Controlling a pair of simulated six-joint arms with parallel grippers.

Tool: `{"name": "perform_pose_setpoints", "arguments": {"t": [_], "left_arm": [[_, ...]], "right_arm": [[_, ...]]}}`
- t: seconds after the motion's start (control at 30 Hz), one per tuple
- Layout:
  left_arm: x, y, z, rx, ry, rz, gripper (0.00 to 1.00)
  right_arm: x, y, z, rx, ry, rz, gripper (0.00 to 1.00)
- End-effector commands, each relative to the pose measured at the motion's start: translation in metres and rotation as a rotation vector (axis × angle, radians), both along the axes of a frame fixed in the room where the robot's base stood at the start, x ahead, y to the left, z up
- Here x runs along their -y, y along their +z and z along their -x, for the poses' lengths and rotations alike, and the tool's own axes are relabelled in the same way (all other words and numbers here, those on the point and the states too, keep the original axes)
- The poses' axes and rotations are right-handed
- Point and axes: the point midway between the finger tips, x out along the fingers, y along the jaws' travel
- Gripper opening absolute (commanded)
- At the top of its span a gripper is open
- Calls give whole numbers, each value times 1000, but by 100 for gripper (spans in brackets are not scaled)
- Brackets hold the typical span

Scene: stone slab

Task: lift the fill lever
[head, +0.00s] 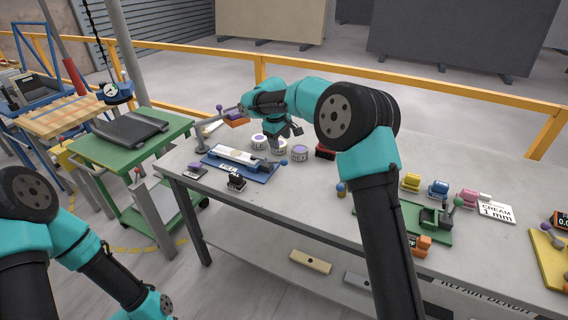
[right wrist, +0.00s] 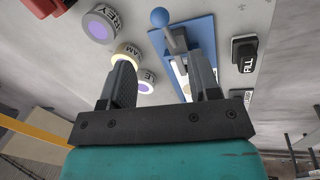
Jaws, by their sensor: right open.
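A lever with a blue ball knob (head: 284,162) stands at the right end of a blue base plate (head: 213,162) on the bench. In the right wrist view the lever's grey arm and blue knob (right wrist: 159,17) show beyond the fingers. A black block marked FILL (right wrist: 245,55) sits beside the plate; I cannot tell whether its label names this lever. My right gripper (head: 285,137) is open and empty above the plate, pointing down. Its spread fingers (right wrist: 161,62) also show in the wrist view, apart from the knob. My left arm shows at lower left, its gripper out of view.
Round tins (head: 300,153) stand close behind the plate, one partly behind a finger in the wrist view. A red block (head: 325,151) sits right of them. A green board (head: 402,216) with small clamps lies further right. The front middle of the bench is clear.

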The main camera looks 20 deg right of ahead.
Motion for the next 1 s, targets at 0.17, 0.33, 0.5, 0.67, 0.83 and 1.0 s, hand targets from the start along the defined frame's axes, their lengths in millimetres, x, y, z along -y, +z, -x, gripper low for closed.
{"name": "perform_pose_setpoints", "arguments": {"t": [0.17,0.33,0.5,0.67,0.83,1.0], "left_arm": [[0,0,0,0,0,0,43],[0,0,0,0,0,0,43],[0,0,0,0,0,0,43],[0,0,0,0,0,0,43],[0,0,0,0,0,0,43],[0,0,0,0,0,0,43]], "right_arm": [[5,-32,-3,-3,1,1,56],[10,-60,-7,-2,0,0,56],[14,-88,-10,-3,0,1,56],[17,-109,-13,-1,0,1,56],[19,-121,-14,1,0,1,56],[19,-122,-15,1,0,1,56]]}}
